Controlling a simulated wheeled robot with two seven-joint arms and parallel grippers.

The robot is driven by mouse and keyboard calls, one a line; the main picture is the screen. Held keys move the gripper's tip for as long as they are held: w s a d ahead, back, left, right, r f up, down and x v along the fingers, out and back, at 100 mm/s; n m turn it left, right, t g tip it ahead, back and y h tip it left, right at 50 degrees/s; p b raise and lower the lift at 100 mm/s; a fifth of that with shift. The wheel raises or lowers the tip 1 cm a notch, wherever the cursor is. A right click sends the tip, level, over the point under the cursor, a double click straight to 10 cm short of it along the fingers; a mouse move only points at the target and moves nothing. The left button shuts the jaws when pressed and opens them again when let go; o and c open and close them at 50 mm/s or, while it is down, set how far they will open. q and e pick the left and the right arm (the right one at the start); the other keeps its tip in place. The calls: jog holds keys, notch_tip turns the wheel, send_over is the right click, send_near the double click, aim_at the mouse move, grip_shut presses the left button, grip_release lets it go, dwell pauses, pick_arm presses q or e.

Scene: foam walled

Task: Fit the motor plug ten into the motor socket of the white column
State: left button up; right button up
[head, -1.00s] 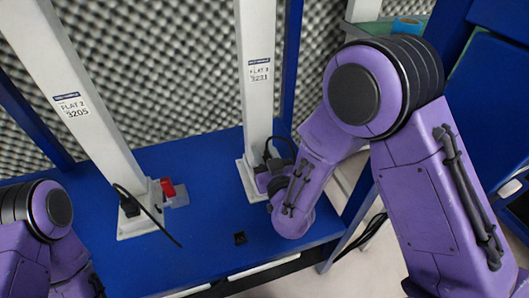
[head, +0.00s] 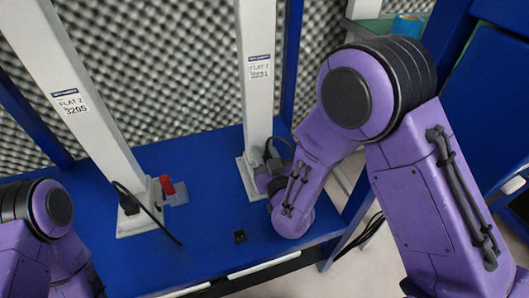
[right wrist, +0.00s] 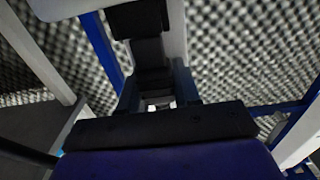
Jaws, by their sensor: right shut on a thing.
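My right gripper (head: 266,181) is at the foot of the right-hand white column (head: 258,85), in front of its lower end. In the right wrist view, its fingers (right wrist: 157,88) are shut on a dark plug (right wrist: 152,55), which I take for motor plug ten. A black block (right wrist: 140,18), probably the motor socket, sits on the white column just beyond the plug. The two look in line and close or touching; I cannot tell whether the plug is seated. In the head view a black cable (head: 283,145) loops above the gripper. My left gripper is out of view; only its arm shows at lower left.
A second white column (head: 85,105) stands at left, with a black plug and cable (head: 129,204) and a red part (head: 167,185) at its foot. A small black piece (head: 240,236) lies near the blue bench's (head: 205,215) front edge. Grey foam lines the back.

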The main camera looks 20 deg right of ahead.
jog(key=shift+f+b, duration=0.7)
jog(key=shift+f, duration=0.35)
jog(key=o, duration=1.1)
